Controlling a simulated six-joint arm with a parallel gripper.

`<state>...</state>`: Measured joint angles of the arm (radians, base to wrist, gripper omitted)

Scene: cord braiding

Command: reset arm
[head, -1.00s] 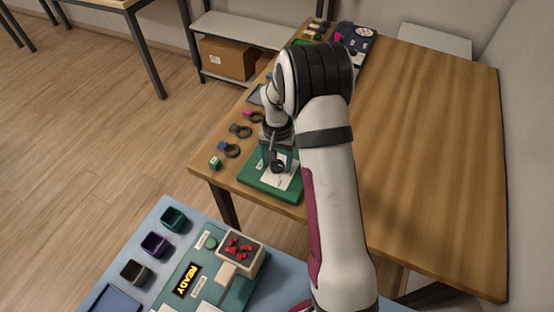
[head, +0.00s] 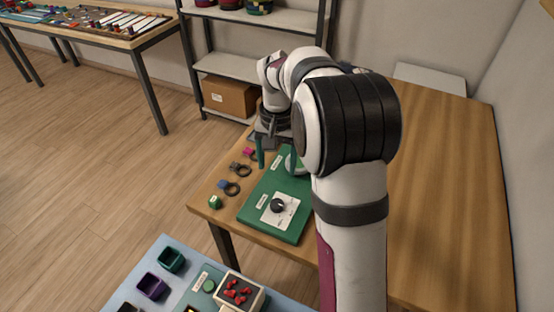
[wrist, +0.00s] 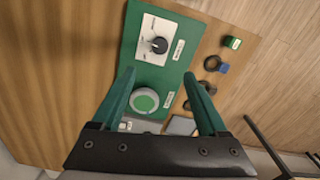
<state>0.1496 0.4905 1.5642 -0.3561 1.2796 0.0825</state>
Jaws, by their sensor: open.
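My gripper (head: 275,152) is open and empty above the far part of the green board in the head view. Its two green fingers (wrist: 159,76) reach into the wrist view, apart, with nothing between them. The green board (head: 262,186) lies on the wooden table and carries a black knob (head: 278,205) on a white plate. The knob also shows in the wrist view (wrist: 158,45), beyond the fingertips. A round green button (wrist: 145,101) with a grey ring shows between the fingers in the wrist view. In the head view my arm partly hides the button and the board's right side.
Small coloured blocks and dark rings (head: 231,188) lie along the table's left edge. The wooden table (head: 440,200) is clear on the right. A blue table with small bins (head: 152,286) stands in front. A shelf with a cardboard box (head: 228,96) stands behind.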

